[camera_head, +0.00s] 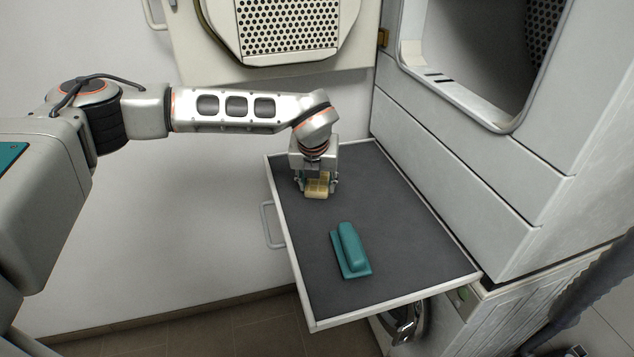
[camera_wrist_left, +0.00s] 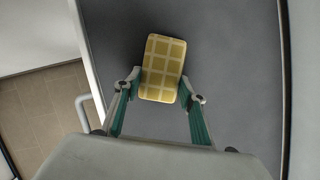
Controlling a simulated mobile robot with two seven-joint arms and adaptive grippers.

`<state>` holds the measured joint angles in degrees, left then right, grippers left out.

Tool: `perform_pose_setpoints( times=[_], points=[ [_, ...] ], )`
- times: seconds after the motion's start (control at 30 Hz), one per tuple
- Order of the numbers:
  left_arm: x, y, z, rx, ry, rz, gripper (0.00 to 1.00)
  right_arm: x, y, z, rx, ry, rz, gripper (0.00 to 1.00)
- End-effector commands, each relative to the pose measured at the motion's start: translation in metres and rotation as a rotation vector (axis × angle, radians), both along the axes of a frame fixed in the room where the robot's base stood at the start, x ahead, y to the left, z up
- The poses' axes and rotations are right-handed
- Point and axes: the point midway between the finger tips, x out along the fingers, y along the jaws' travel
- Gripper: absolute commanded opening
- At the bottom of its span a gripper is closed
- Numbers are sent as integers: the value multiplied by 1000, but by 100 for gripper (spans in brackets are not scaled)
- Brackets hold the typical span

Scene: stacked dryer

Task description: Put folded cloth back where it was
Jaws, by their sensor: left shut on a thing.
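The folded cloth (camera_head: 317,188) is yellow with a pale grid pattern. It is at the far part of the dark pull-out shelf (camera_head: 390,215) in the head view and also shows in the left wrist view (camera_wrist_left: 162,68). My left gripper (camera_head: 316,187) points down with its fingers on either side of the cloth, shut on it. In the left wrist view the fingertips (camera_wrist_left: 160,92) press the cloth's near half. I cannot tell whether the cloth touches the shelf. My right gripper is not in view.
A teal brush-like object (camera_head: 351,250) lies on the shelf, nearer than the cloth. The dryer body (camera_head: 470,150) borders the shelf on the right, with an open drum above. A perforated open door (camera_head: 290,30) is behind my arm. The shelf's middle is clear.

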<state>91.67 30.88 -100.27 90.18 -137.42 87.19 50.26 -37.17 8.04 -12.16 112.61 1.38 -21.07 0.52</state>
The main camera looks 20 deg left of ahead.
Motion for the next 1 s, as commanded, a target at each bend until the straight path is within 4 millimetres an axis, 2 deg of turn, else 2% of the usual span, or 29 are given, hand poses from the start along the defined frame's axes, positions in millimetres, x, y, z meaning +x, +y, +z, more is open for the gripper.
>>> perform_pose_setpoints(
  times=[0.03,0.07,0.1,0.4,0.53,0.67,1.0],
  points=[
    [0,0,-1,0,1,0,48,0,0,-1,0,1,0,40],
    [0,0,-1,0,1,0,56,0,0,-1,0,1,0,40],
    [0,0,-1,0,1,0,57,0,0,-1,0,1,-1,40],
    [0,0,0,0,0,0,57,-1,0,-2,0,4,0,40],
    [-1,-1,8,-1,-2,0,57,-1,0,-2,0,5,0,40],
    [-8,-2,27,-1,-3,-2,57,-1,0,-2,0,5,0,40],
    [-34,-7,89,0,-3,-1,57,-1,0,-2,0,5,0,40]
  ],
)
